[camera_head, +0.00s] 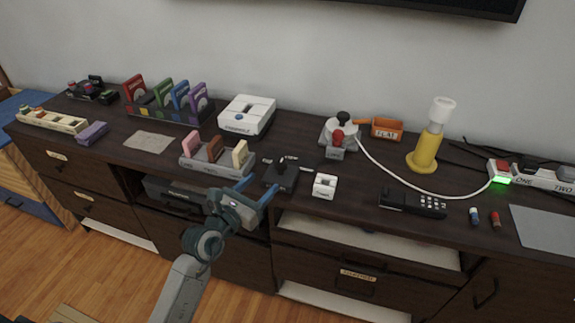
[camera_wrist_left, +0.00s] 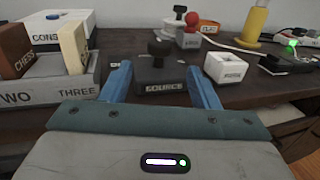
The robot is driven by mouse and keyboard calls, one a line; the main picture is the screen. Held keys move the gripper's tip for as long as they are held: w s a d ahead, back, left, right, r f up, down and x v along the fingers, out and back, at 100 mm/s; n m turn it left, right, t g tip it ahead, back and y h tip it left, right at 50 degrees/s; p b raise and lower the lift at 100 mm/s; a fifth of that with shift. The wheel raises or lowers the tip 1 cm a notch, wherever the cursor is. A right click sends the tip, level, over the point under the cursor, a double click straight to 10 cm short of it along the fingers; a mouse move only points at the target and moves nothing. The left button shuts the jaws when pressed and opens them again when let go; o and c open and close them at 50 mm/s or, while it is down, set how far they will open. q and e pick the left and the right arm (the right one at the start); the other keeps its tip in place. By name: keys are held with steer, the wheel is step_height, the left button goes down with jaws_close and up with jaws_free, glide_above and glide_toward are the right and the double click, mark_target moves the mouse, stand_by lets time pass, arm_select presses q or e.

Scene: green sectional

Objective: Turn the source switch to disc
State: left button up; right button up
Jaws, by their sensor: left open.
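The source switch (camera_head: 281,178) is a black box with a dark knob on top, standing near the cabinet's front edge. In the left wrist view its front reads SOURCE (camera_wrist_left: 163,88), and its round knob (camera_wrist_left: 161,49) stands above it. My left gripper (camera_head: 258,189) is open and empty, just in front of the switch. In the left wrist view its blue fingers (camera_wrist_left: 160,80) appear to either side of the box, with a gap; I cannot tell whether they reach alongside it. Small labels lie beside the switch, too small to read. My right gripper is not in view.
A grey holder (camera_head: 205,165) with several cartridges stands left of the switch. A small white block (camera_head: 325,186) stands close on its right. Behind are a white console (camera_head: 247,116) and a joystick with a red ball (camera_head: 338,138). A black handset (camera_head: 411,203) lies further right.

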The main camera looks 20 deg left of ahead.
mark_target(277, 169)
arm_select(q)
steer(key=x, duration=0.8)
steer(key=shift+w+d, duration=0.1)
steer(key=shift+w, duration=0.25)
steer(key=shift+w+d+b, duration=0.2)
steer(key=shift+w+b, duration=0.1)
steer(key=shift+w, duration=0.35)
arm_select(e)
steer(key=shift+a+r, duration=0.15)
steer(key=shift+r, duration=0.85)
arm_select(q)
steer(key=c, duration=1)
steer(key=shift+o, duration=0.2)
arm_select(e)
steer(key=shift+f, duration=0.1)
